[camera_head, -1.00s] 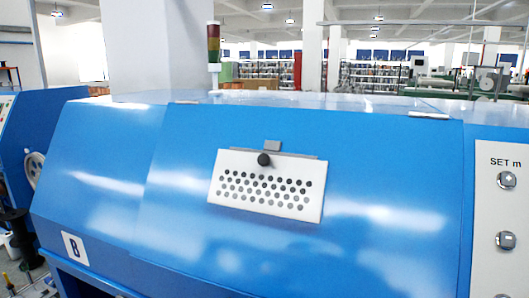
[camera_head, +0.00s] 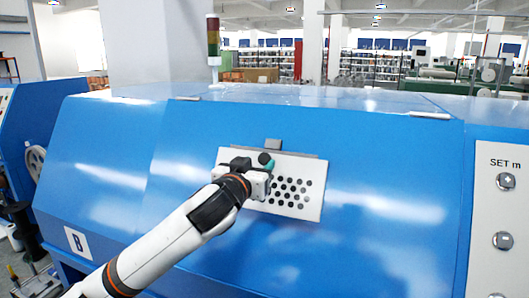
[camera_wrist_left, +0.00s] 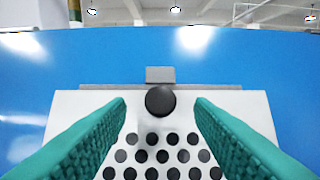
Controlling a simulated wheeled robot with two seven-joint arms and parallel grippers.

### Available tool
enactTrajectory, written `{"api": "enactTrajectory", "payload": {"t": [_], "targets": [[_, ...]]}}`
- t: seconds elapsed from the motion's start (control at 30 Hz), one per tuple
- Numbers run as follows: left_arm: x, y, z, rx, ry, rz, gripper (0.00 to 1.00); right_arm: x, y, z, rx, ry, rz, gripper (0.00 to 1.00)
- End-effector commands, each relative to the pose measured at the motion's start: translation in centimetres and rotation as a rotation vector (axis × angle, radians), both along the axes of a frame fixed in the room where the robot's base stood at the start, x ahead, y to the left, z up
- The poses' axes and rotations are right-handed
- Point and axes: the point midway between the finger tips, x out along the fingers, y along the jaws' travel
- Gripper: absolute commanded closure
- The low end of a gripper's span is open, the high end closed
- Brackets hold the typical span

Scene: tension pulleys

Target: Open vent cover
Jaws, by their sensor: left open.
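The vent cover (camera_head: 304,187) is a white perforated plate on the sloping blue machine front, and it lies flat and closed. Its round black knob (camera_wrist_left: 160,101) is at the top middle, below a small grey tab (camera_wrist_left: 159,74). My left gripper (camera_head: 266,166) is in front of the plate's upper left and hides part of its holes. In the left wrist view its two teal fingers (camera_wrist_left: 160,120) are spread wide, one on each side of the knob, with nothing between them in contact. My right gripper is not in view.
The blue machine housing (camera_head: 400,170) fills most of the view. A panel with round buttons (camera_head: 502,210) is at the right. A red and green signal light (camera_head: 213,40) stands behind. The blue surface right of the cover is clear.

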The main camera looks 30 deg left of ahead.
Motion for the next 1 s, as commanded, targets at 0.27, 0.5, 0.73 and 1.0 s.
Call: {"api": "enactTrajectory", "payload": {"t": [0.27, 0.5, 0.73, 1.0], "targets": [[4.2, 1.0, 0.2, -0.001, 0.0, 0.001, 0.52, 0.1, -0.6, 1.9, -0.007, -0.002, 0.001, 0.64], [5.2, 1.2, 0.0, 0.001, 0.0, 0.0, 0.52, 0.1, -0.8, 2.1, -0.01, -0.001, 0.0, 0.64], [5.2, 1.2, -0.1, 0.001, 0.0, 0.0, 0.58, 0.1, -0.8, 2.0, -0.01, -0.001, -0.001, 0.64], [5.2, 1.2, -0.1, 0.001, 0.0, 0.0, 1.0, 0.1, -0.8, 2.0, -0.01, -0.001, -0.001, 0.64]]}}
